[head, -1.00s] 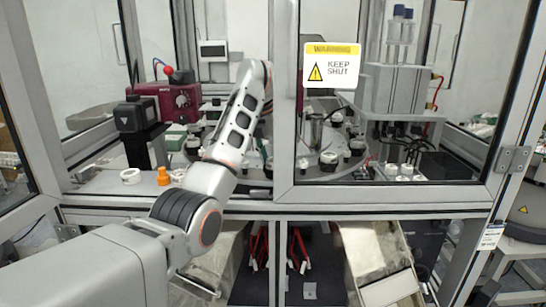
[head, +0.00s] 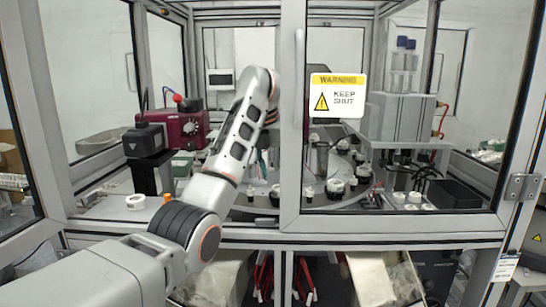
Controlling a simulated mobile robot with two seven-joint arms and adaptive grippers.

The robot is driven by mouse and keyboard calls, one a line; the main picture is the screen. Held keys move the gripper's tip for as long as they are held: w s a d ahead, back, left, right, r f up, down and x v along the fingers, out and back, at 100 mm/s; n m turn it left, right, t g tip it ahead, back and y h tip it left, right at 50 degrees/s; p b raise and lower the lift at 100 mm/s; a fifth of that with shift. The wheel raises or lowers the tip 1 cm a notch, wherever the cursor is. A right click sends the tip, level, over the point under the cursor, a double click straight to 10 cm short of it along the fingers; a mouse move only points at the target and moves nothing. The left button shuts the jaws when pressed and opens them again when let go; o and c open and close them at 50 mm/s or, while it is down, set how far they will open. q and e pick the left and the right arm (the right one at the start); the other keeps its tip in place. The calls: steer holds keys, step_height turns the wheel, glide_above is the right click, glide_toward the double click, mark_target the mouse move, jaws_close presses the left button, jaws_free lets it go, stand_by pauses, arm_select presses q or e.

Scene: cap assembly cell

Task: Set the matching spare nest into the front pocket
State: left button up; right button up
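My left arm reaches through the open left front of the cell. Its wrist end bends down behind the forearm, and my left gripper (head: 264,163) is small and mostly hidden there, over the dial table; I cannot tell its fingers or any load. A white ring-shaped nest (head: 135,202) lies on the left deck. An orange nest-like piece (head: 168,197) stands right of it, partly covered by my arm. The round grey dial table (head: 350,203) carries several black-and-white nests, such as one near the front (head: 335,188). The front pocket cannot be made out clearly. My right gripper is out of view.
A clear door with a yellow warning sign (head: 338,95) closes the right front. A maroon unit (head: 185,128) and a black box (head: 145,142) stand at the left. A black bin (head: 455,194) and white round parts (head: 413,199) sit at the right.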

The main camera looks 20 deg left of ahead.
arm_select(q)
steer(key=b+v, duration=0.1)
steer(key=v, duration=0.6)
steer(key=shift+r+b, duration=0.3)
steer(key=shift+b, duration=0.05)
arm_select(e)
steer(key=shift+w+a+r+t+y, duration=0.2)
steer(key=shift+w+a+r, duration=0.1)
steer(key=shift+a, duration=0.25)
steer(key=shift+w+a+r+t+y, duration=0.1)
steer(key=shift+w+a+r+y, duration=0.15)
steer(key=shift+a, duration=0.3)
arm_select(q)
steer(key=shift+s, duration=0.1)
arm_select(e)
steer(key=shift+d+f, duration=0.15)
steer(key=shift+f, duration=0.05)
